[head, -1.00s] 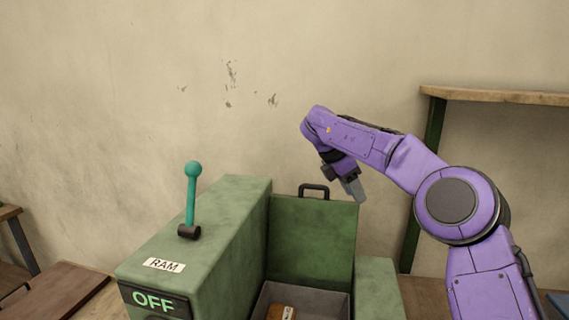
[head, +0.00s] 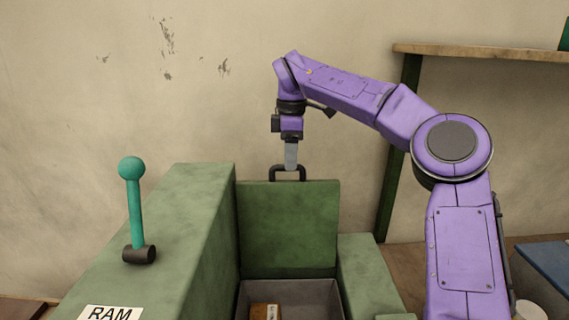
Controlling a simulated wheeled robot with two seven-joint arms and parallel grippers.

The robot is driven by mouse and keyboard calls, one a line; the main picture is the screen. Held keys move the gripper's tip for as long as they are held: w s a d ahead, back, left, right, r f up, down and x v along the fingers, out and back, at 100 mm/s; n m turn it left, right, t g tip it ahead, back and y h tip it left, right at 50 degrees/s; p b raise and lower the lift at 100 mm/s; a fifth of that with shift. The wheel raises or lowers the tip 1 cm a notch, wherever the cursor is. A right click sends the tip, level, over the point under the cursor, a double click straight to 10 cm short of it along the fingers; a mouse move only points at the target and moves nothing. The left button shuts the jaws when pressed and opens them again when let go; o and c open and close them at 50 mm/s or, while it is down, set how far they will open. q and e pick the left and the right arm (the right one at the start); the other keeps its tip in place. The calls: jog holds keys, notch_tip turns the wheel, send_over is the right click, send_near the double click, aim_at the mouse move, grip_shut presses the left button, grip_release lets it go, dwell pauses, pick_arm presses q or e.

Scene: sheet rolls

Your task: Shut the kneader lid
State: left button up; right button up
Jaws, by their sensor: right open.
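The green kneader lid (head: 288,232) stands upright, open, at the back of the kneader (head: 185,225). A black handle (head: 287,169) sits on the lid's top edge. My right gripper (head: 291,166) points down right at the handle, its fingertips overlapping the handle's top in the picture. It is open; whether it touches the handle I cannot tell. Inside the grey chamber (head: 322,295) below the lid lies a brown block (head: 262,311) with a pale label. My left gripper is not in view.
A teal-knobbed lever (head: 134,205) stands upright on the kneader's left part, above a RAM label (head: 110,313). A wooden shelf (head: 480,54) is on the right. A blue box (head: 545,268) and a white cylinder (head: 530,311) are at the lower right.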

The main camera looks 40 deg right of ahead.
jog(key=w+f, duration=0.2)
jog(key=w, duration=0.1)
jog(key=w+f, duration=0.1)
jog(key=shift+w+a, duration=0.25)
jog(key=shift+a, duration=0.05)
jog(key=shift+w, duration=0.15)
jog(key=shift+c, duration=1.2)
jog(key=shift+s+d+r, duration=0.1)
jog(key=shift+s, duration=0.2)
jog(key=c, duration=0.5)
jog(key=shift+s+r, duration=0.25)
jog(key=shift+s, duration=0.1)
grip_shut()
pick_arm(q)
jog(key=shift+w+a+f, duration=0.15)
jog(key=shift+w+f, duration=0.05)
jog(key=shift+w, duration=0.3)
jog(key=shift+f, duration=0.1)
pick_arm(e)
jog(key=shift+w+f, duration=0.1)
